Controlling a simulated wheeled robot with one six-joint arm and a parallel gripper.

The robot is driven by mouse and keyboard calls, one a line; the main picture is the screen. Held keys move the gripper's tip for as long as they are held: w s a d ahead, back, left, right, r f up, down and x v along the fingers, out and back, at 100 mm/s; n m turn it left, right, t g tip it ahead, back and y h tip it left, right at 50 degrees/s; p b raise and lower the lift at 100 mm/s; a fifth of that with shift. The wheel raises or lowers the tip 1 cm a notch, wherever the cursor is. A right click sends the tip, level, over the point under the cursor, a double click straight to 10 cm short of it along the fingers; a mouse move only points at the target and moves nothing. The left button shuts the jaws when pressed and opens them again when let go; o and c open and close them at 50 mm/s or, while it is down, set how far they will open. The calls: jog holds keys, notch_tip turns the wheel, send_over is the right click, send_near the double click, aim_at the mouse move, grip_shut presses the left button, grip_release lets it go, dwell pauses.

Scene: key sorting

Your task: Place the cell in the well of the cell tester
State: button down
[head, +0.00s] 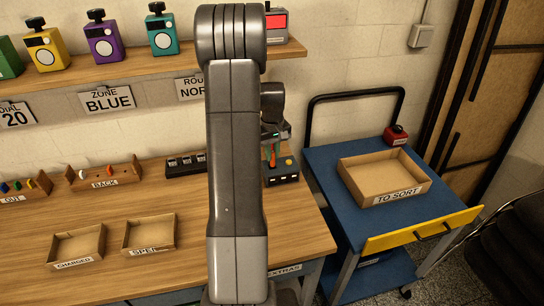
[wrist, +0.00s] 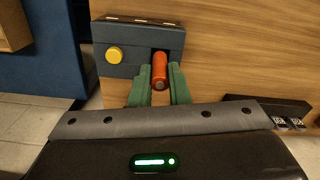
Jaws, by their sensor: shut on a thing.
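The cell is an orange-red cylinder (wrist: 160,70), seen nearly end-on in the wrist view; a bit of it shows in the head view (head: 272,157). My gripper (wrist: 160,86) has green fingers, one on each side of the cell, and is shut on it. In the head view the tester (head: 283,176) stands near the table's right end, under my gripper. The cell overlaps a dark notch in the tester; I cannot tell whether it sits in the well.
Left of the tester is a dark block with several slots (head: 186,164). Trays labelled CHARGED (head: 76,246) and SPENT (head: 150,234) lie on the table. A blue cart with a TO SORT tray (head: 384,178) stands to the right. A shelf (head: 110,72) with several coloured devices runs above.

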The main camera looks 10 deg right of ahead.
jog(key=shift+w, duration=0.25)
jog(key=shift+f+p, duration=0.45)
jog(key=shift+f, duration=1.35)
